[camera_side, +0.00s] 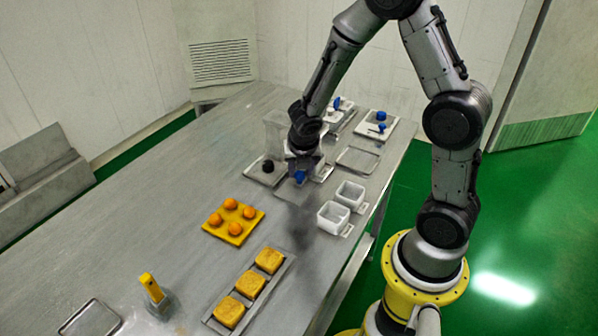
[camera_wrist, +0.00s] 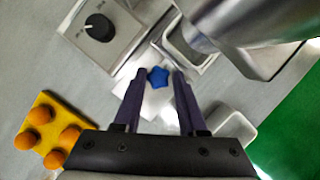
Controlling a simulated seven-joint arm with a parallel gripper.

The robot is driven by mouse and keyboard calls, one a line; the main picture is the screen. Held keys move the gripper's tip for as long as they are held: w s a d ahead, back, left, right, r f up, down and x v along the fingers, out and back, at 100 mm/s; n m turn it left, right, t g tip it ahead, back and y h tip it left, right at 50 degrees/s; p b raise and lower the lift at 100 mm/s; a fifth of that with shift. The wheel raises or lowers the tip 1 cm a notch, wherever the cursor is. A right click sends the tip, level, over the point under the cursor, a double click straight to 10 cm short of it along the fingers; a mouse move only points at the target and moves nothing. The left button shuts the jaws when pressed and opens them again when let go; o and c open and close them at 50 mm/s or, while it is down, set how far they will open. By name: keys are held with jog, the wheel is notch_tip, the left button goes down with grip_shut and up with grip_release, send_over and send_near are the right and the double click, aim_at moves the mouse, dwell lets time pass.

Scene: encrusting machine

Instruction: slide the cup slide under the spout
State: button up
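A blue star-shaped knob (camera_wrist: 158,77) sits on a pale plate (camera_wrist: 155,103), which looks like the cup slide. In the side view the blue knob (camera_side: 299,178) shows just below my gripper (camera_side: 303,167). In the wrist view my gripper (camera_wrist: 161,76) is open, with one dark finger on each side of the knob and gaps between. I cannot tell whether the fingertips are down at the knob's height. A square, pale-rimmed part (camera_wrist: 186,50) lies beyond the knob, partly under a large metal body (camera_wrist: 245,35). I cannot make out the spout itself; my arm hides much of the machine.
A black dial (camera_wrist: 99,27) on a grey panel is left of the knob. Two white containers (camera_side: 333,216) (camera_side: 350,194) stand to the right. An orange-ball tray (camera_side: 233,238) and a rack of yellow blocks (camera_side: 205,318) are nearer.

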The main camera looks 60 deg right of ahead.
jog(key=o, duration=0.4)
jog(key=shift+r, duration=0.1)
jog(key=v, duration=1.3)
jog(key=shift+r, duration=0.3)
jog(key=shift+r, duration=0.1)
jog(key=s+a+r+m+t+y, duration=0.1)
jog(key=s+r+m+t, duration=0.2)
jog(key=s+r+m, duration=0.4)
jog(key=s+a+m+y, duration=0.1)
jog(key=s+m, duration=0.1)
jog(key=m, duration=0.4)
jog(key=s+a+m+y, duration=0.1)
jog(key=s+a+m, duration=0.1)
jog(key=m, duration=0.4)
jog(key=s+a+m, duration=0.2)
jog(key=s+m, duration=0.2)
jog(key=m, duration=0.2)
jog(key=shift+s+a+y, duration=0.15)
jog(key=shift+s+y, duration=0.1)
jog(key=shift+y, duration=0.15)
